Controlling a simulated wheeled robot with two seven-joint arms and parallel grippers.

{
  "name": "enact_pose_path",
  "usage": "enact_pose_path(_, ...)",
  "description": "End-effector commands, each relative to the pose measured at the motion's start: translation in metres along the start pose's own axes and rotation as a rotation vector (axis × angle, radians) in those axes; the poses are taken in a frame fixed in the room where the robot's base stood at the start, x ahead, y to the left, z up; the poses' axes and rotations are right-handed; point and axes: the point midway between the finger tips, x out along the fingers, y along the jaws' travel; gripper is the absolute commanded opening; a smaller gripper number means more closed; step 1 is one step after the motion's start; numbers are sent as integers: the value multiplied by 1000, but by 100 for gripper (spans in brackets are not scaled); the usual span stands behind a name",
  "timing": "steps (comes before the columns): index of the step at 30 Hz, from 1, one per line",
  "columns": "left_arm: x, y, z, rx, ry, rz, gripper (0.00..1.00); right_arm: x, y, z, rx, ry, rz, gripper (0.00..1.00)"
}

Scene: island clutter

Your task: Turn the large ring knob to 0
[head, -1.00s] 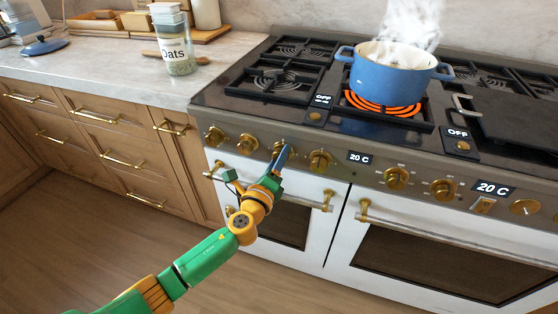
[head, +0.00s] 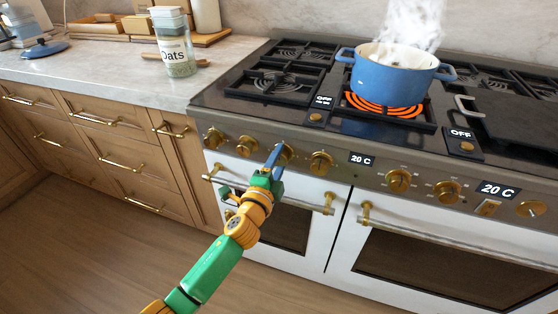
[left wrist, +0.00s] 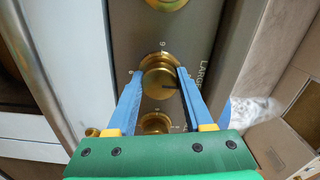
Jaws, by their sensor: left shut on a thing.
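The large ring knob (left wrist: 158,80) is a round brass knob on the stove's front panel, beside the printed word "LARGE" in the left wrist view. A dark pointer mark shows on its face, toward the lower right, and a small digit stands by its rim. My left gripper (left wrist: 160,75) has one blue finger on each side of the knob and is shut on it. In the head view the left gripper (head: 275,157) reaches the front panel and partly hides this knob (head: 287,152). My right gripper is not in view.
Other brass knobs (head: 321,162) flank it. Below run white oven doors with a brass handle (head: 300,204). A steaming blue pot (head: 391,75) stands over a glowing orange burner (head: 383,108). An oats jar (head: 175,50) stands on the left counter.

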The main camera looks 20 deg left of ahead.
Motion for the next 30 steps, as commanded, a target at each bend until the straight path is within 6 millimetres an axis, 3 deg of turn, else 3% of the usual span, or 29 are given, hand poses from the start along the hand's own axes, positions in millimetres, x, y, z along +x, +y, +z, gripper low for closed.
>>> enact_pose_path(19,0,1,0,-51,0,2,0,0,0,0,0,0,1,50)
enact_pose_path(20,0,1,0,-51,0,2,54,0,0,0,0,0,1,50)
enact_pose_path(23,0,1,0,-50,0,2,81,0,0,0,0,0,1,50)
enact_pose_path(30,0,0,0,-49,0,1,82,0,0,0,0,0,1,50)
